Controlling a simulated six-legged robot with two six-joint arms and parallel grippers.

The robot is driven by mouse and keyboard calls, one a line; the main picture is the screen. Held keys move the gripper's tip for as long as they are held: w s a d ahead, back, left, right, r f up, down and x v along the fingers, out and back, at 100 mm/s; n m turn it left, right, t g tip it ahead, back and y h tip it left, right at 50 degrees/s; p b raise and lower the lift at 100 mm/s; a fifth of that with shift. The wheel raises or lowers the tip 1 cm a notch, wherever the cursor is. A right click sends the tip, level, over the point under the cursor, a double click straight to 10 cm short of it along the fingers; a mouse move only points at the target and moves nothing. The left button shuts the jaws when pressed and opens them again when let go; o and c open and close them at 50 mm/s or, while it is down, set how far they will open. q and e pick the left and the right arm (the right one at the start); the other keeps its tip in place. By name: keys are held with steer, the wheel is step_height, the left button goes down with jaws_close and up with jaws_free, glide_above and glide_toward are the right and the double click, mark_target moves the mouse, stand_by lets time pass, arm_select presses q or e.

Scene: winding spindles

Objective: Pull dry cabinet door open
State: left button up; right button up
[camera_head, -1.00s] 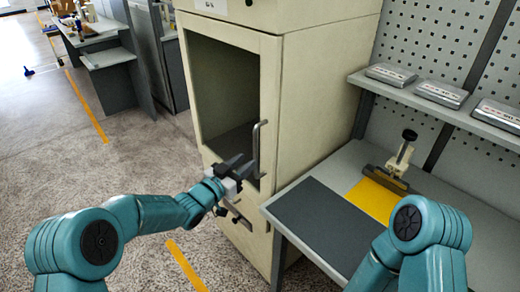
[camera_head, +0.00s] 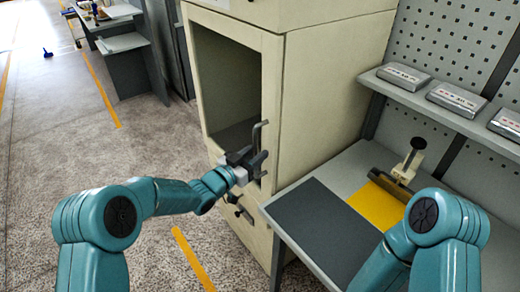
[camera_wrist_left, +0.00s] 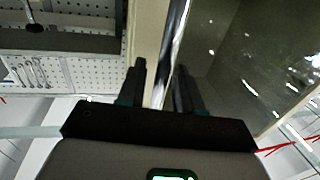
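The beige dry cabinet (camera_head: 338,90) stands in the middle of the head view. Its door (camera_head: 270,90), with a dark window, looks closed. An upright metal bar handle (camera_head: 257,138) is on the door's right side. My left gripper (camera_head: 248,158) is at the handle's lower half. In the left wrist view the shiny handle (camera_wrist_left: 171,55) runs between the two dark fingers of my left gripper (camera_wrist_left: 161,85). A gap shows beside the bar, so the gripper looks open around it. My right arm (camera_head: 440,235) shows at lower right; its gripper is out of view.
A workbench with a dark mat (camera_head: 322,228) and yellow pad (camera_head: 378,204) adjoins the cabinet on the right. A shelf (camera_head: 430,103) with grey boxes is above it. Open floor (camera_head: 60,140) lies to the left.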

arm_select(q)
steer(key=shift+w+d, duration=0.1)
steer(key=shift+w, duration=0.05)
jaws_close()
stand_by(0.4)
